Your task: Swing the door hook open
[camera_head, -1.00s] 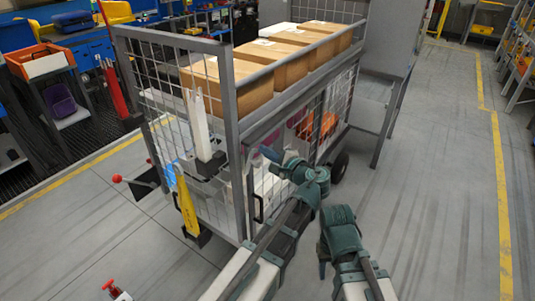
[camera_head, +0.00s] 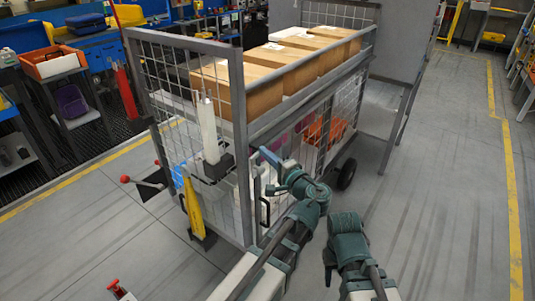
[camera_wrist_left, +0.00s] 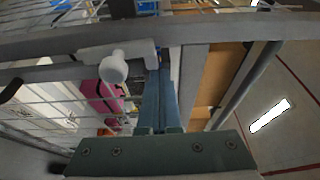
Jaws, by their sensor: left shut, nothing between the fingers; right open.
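The door hook shows in the left wrist view as a pale bar with a round white knob (camera_wrist_left: 113,68), lying along a grey frame rail of the cage cart. In the head view it is too small to pick out. My left gripper (camera_head: 264,153) is at the cart's door side, near the corner post, just below the upper rail. In the left wrist view its blue fingers (camera_wrist_left: 156,78) are shut and empty, with the tips close beside the right end of the hook bar; contact is unclear. My right gripper (camera_head: 328,274) hangs low over open floor, its fingers barely visible.
The cage cart (camera_head: 241,150) has mesh walls and several cardboard boxes (camera_head: 258,100) on top. An orange item (camera_head: 325,130) lies inside. A yellow handle (camera_head: 193,208) and a red-knobbed lever (camera_head: 126,179) stand at its left end. The floor to the right is clear.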

